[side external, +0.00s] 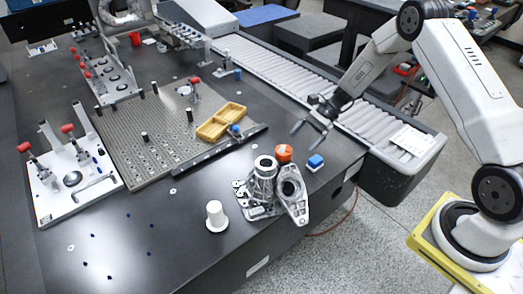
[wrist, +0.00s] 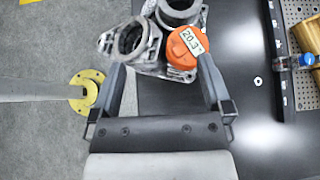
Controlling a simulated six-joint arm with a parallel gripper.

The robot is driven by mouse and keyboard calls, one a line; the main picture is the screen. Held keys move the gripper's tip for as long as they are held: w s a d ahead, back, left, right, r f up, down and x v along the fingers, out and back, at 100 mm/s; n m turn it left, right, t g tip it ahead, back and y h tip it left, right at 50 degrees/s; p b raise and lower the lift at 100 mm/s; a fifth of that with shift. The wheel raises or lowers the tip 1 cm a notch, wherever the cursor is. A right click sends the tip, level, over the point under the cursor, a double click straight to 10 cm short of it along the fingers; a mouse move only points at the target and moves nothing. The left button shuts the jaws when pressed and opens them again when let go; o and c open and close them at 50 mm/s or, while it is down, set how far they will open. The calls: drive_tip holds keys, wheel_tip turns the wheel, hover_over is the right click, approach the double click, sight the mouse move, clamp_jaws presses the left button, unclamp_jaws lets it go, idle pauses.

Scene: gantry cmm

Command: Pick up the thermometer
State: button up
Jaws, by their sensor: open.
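The thermometer is an orange round-bodied device (side external: 284,153) on the dark table, close beside a grey metal casting (side external: 263,182). In the wrist view the thermometer (wrist: 181,50) shows a pale display reading about 20.3, and the casting (wrist: 125,40) lies next to it at upper left. My gripper (side external: 310,131) is open and empty, above the table and up and right of the thermometer in the side view. In the wrist view the thermometer appears between the fingers of my gripper (wrist: 163,62), nearer the right one. I see no contact with it.
A blue block (side external: 315,162) sits right of the thermometer near the table edge. A white cylinder (side external: 216,216) stands left of the casting. A yellow tray (side external: 220,121) lies on the perforated plate (side external: 130,135). A roller conveyor (side external: 290,75) runs behind. The front table is mostly clear.

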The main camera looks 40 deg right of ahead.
sight(287, 149)
drive_tip(key=w+d+f+m+t+y, duration=0.2)
drive_tip(key=shift+w+d+f+m, duration=0.2)
drive_tip(key=shift+w+d+m, duration=0.1)
drive_tip(key=shift+m, duration=0.1)
drive_tip(key=shift+x, duration=1.3)
drive_tip(key=shift+s+a, duration=0.1)
drive_tip(key=shift+x, duration=2.55)
drive_tip(key=shift+s+r, duration=0.1)
drive_tip(key=shift+r, duration=0.05)
drive_tip(key=c, duration=1.3)
